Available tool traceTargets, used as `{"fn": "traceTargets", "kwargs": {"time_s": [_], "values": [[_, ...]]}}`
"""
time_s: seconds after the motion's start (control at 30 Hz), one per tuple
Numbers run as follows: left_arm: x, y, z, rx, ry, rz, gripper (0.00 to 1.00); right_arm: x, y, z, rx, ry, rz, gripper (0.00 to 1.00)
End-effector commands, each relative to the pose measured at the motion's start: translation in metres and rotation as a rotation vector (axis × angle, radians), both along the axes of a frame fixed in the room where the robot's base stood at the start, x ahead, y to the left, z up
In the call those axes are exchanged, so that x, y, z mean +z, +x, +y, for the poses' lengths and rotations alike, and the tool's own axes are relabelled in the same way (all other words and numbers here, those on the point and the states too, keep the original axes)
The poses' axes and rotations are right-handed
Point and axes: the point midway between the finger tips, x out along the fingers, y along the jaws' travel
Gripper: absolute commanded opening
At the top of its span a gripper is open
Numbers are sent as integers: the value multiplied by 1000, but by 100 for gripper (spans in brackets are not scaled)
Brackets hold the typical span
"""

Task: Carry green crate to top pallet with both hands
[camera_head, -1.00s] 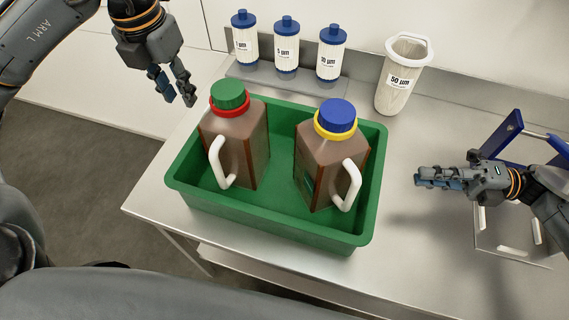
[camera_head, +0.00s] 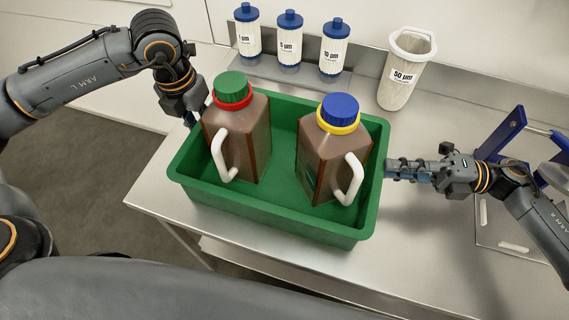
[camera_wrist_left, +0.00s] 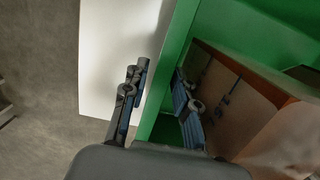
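The green crate (camera_head: 275,222) stands on the steel table. It holds two brown jugs with white handles, one green-capped (camera_head: 240,135) and one blue-capped (camera_head: 335,155). My left gripper (camera_head: 196,118) is at the crate's left end, its fingertips partly hidden by the green-capped jug. In the left wrist view, its open fingers (camera_wrist_left: 160,100) straddle the crate wall (camera_wrist_left: 165,85), one outside and one inside beside a jug, with a gap visible. My right gripper (camera_head: 388,168) points at the crate's right wall, with its fingertips at or very near it. Its finger gap cannot be made out. No pallet is identifiable.
Three blue-capped filter cartridges (camera_head: 290,40) stand behind the crate. A white 50 µm filter basket (camera_head: 405,70) stands at the back right. A blue-framed fixture (camera_head: 505,135) is behind my right arm. Bare table (camera_head: 420,250) lies front right.

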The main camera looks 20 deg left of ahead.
Motion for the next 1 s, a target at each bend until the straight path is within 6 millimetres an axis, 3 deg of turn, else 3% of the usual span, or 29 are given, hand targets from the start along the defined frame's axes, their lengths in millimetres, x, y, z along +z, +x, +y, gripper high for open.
{"fn": "traceTargets", "kwargs": {"time_s": [0.13,0.43,0.47,0.5,0.6,0.9,1.0], "values": [[-10,1,0,0,1,1,28,0,-1,5,2,1,0,11],[-11,1,0,0,0,0,28,0,-1,6,1,1,0,11],[-11,1,0,0,0,0,26,0,-1,6,1,1,0,9],[-11,1,0,0,0,0,18,0,-1,6,1,1,0,1],[-11,1,0,0,0,0,0,0,-1,6,1,1,0,0],[-11,2,1,1,3,-1,0,0,-1,6,0,0,0,0],[-5,4,1,2,2,-12,0,8,0,6,1,12,-6,0]]}}
